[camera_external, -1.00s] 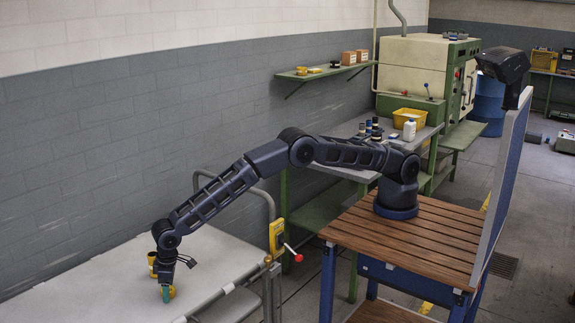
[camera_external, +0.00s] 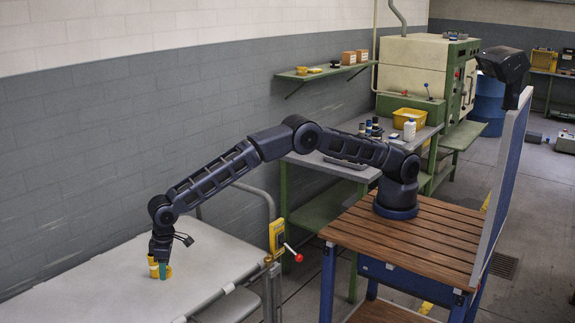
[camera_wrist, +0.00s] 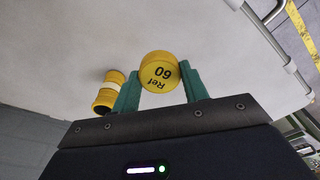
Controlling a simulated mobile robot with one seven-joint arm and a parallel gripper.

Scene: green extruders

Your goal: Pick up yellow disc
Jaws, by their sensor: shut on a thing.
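The yellow disc (camera_wrist: 160,71) shows in the wrist view with "Ref 60" printed on its face. My gripper (camera_wrist: 158,82) has its two green fingers on either side of it and is shut on it. In the external view my gripper (camera_external: 162,273) points down at the white table (camera_external: 95,285), with the yellow disc (camera_external: 168,271) partly hidden by a finger. I cannot tell whether the disc still touches the table. A second yellow piece (camera_wrist: 109,93) with a pale band lies left of the left finger in the wrist view, apart from the disc.
The white table is otherwise clear around the gripper. A metal rail (camera_external: 262,197) runs along its back right side, with a yellow control box (camera_external: 277,238) with a red knob beside it. A grey block wall (camera_external: 90,150) stands behind.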

